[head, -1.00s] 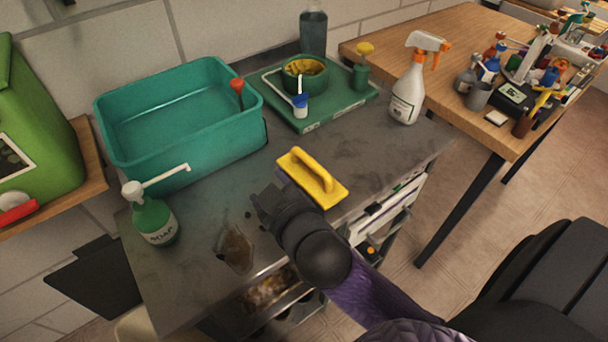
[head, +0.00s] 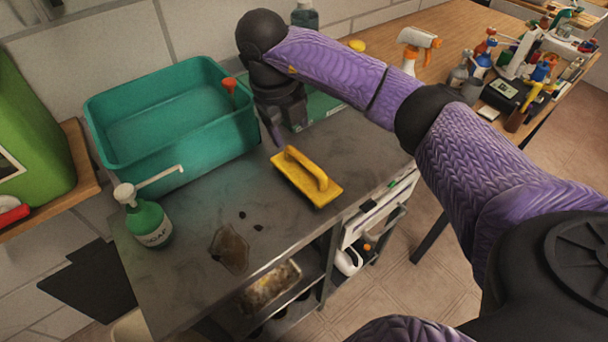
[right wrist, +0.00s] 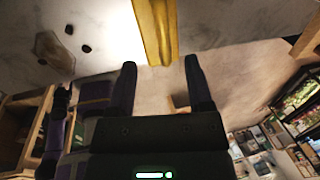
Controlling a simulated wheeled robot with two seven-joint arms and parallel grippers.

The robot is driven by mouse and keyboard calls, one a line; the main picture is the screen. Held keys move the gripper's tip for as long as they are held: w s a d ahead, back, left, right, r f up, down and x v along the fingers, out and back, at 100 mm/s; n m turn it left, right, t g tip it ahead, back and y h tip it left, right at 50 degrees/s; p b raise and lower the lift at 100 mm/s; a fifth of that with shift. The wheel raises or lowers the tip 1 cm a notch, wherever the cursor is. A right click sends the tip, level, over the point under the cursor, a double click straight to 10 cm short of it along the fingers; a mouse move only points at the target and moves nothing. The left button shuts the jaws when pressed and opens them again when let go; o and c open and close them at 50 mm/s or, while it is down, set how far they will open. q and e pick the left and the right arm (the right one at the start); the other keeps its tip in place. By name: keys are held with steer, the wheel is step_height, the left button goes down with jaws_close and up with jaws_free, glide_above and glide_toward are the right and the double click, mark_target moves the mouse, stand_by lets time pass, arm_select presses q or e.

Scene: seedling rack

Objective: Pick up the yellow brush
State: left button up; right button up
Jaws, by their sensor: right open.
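The yellow brush (head: 307,178) lies flat on the grey metal bench top (head: 200,220), its raised handle facing up. My right gripper (head: 288,138) is just behind the brush in the head view, pointing down, open and apart from it. In the right wrist view the brush (right wrist: 156,30) shows at the top, beyond the gap between the two open fingers of the right gripper (right wrist: 160,75). Nothing is between these fingers. My left gripper is not in view.
A teal basin (head: 175,125) stands left of my right gripper. A green soap bottle (head: 149,222) stands at the bench's left. A white spray bottle (head: 415,50) is partly hidden behind my right arm.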

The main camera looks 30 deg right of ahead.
mark_target(301, 156)
steer(key=x, duration=0.3)
steer(key=b+x, duration=0.1)
steer(key=x, duration=0.2)
steer(key=b+x, duration=0.1)
steer(key=x, duration=0.2)
steer(key=shift+s+d, duration=0.15)
steer(key=shift+s, duration=0.25)
steer(key=shift+f, duration=0.2)
steer(key=shift+r, duration=0.1)
jaws_close()
steer(key=shift+w, duration=0.1)
steer(key=v, duration=0.3)
steer(key=d+p+v, duration=0.1)
steer(key=v, duration=0.2)
steer(key=d+p+v, duration=0.1)
steer(key=v, duration=0.2)
steer(key=shift+w+r, duration=0.1)
steer(key=shift+r, duration=0.5)
